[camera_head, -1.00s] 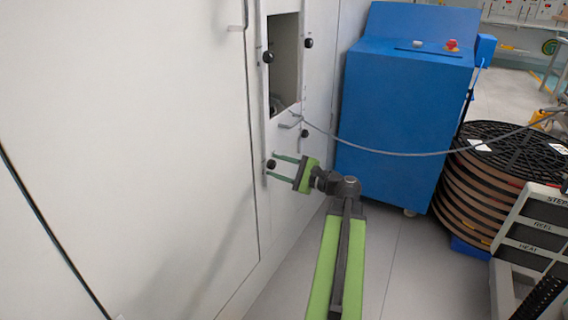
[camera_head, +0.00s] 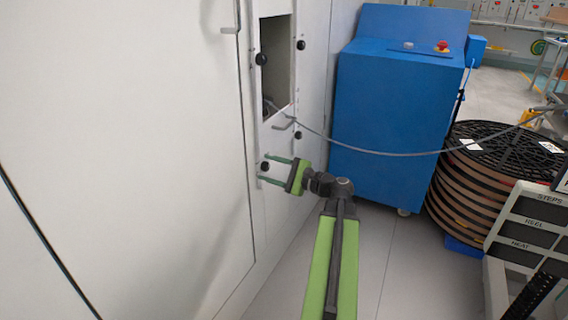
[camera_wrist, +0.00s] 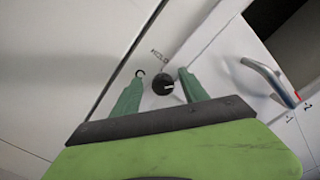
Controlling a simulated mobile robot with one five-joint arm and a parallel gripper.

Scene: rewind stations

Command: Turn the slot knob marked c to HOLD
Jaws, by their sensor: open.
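The black knob marked c (camera_wrist: 163,87) sits on the pale panel, with a dark c printed to its left and HOLD printed above it in the wrist view. A white pointer line on the knob points to the right there, away from the HOLD lettering. The same knob shows low on the panel (camera_head: 264,166) in the head view. My gripper (camera_wrist: 160,79) is open, its green fingers on either side of the knob; I cannot tell if they touch it. My gripper also shows in the head view (camera_head: 263,169).
Other black knobs (camera_head: 261,59) sit beside an open slot (camera_head: 277,60) higher on the panel. A metal handle (camera_wrist: 263,73) and a grey cable (camera_head: 385,154) are near. A blue cabinet (camera_head: 390,110) and stacked reels (camera_head: 480,190) stand to the right.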

